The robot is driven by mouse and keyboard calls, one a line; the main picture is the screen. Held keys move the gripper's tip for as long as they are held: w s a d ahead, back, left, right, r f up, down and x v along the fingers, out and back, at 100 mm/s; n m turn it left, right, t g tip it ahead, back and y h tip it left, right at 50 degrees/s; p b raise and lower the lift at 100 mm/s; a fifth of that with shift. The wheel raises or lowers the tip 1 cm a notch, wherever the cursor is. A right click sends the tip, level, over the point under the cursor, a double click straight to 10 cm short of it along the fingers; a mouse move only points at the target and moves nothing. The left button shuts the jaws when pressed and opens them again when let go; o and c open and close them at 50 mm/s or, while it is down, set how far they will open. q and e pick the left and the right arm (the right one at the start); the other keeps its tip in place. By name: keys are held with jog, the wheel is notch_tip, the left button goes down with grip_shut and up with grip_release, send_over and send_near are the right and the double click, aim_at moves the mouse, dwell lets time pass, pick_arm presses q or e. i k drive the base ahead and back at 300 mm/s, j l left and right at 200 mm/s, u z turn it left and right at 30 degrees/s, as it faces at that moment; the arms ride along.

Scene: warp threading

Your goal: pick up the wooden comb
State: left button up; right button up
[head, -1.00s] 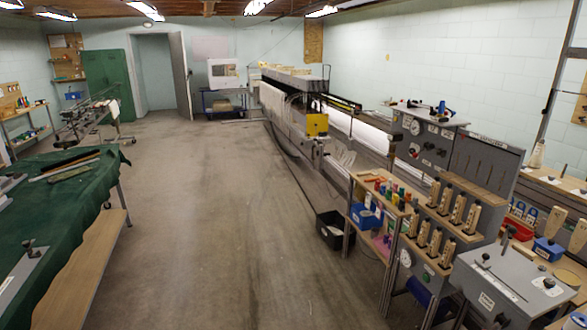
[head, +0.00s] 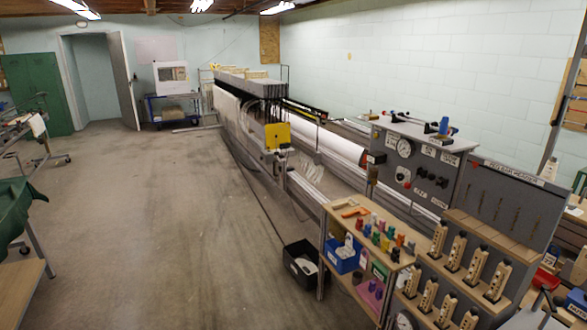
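I cannot make out a wooden comb for certain in the head view. Small orange and tan pieces (head: 352,210) lie on the top of a wooden shelf cart (head: 338,228), too small to identify. Neither of my grippers is in view.
A long grey weaving machine (head: 240,112) runs into the background. A black bin (head: 302,262) stands on the floor beside the shelf cart, which holds coloured spools and a blue box (head: 343,255). A grey control panel (head: 415,165) stands at right. A green-covered table (head: 14,208) is cut off at left. The middle floor (head: 150,220) is clear.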

aim_at(351, 203)
jog(key=i, duration=1.65)
jog(key=i+z, duration=0.15)
jog(key=i, duration=0.35)
jog(key=i+j+z, duration=0.15)
jog(key=i, duration=0.3)
jog(key=i+j+z, duration=0.15)
jog(key=i, duration=0.35)
jog(key=i+j+z, duration=0.15)
jog(key=i, duration=0.3)
jog(key=j, duration=0.1)
